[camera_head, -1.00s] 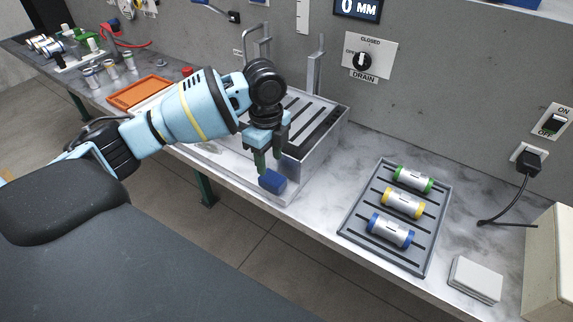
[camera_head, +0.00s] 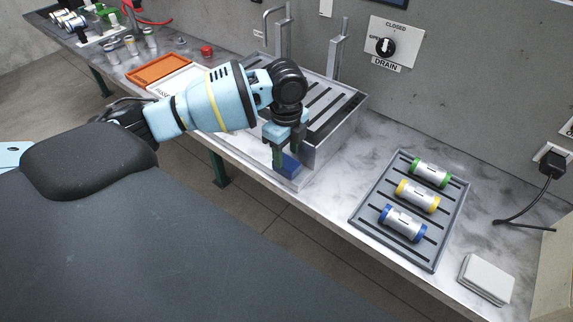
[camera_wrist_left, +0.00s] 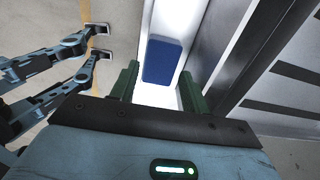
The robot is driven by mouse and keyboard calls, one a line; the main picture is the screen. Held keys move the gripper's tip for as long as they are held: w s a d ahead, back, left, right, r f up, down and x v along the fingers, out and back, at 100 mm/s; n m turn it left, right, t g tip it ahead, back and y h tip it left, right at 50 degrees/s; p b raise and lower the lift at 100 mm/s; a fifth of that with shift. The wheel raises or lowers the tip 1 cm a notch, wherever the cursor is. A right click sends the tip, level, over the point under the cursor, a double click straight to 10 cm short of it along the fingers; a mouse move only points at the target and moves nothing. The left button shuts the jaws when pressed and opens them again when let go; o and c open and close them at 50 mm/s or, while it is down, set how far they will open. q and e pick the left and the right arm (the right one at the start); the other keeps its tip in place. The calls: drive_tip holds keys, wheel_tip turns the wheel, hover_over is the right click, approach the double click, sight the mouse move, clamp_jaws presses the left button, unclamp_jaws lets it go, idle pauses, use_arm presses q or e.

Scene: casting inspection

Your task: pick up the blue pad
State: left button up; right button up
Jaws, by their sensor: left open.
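The blue pad (camera_head: 291,166) is a small blue block on a white strip at the front edge of the bench, beside the metal drain box. In the left wrist view the pad (camera_wrist_left: 162,61) lies flat, just beyond the fingertips and roughly between their lines. My left gripper (camera_head: 287,155) points down at the pad, its green fingers partly covering it in the head view. In the wrist view the left gripper (camera_wrist_left: 158,82) is open with nothing between its fingers. My right gripper is not identifiable in the head view.
The metal drain box (camera_head: 335,128) with a slotted top stands right behind the pad. A grey slotted tray (camera_head: 363,224) holds three banded cylinders. A white stack (camera_head: 487,278) lies at the right. An orange tray (camera_head: 160,70) is at the left.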

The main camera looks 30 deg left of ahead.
sight(287, 161)
use_arm(q)
drive_tip(key=shift+f, duration=1.6)
drive_tip(key=c, duration=0.6)
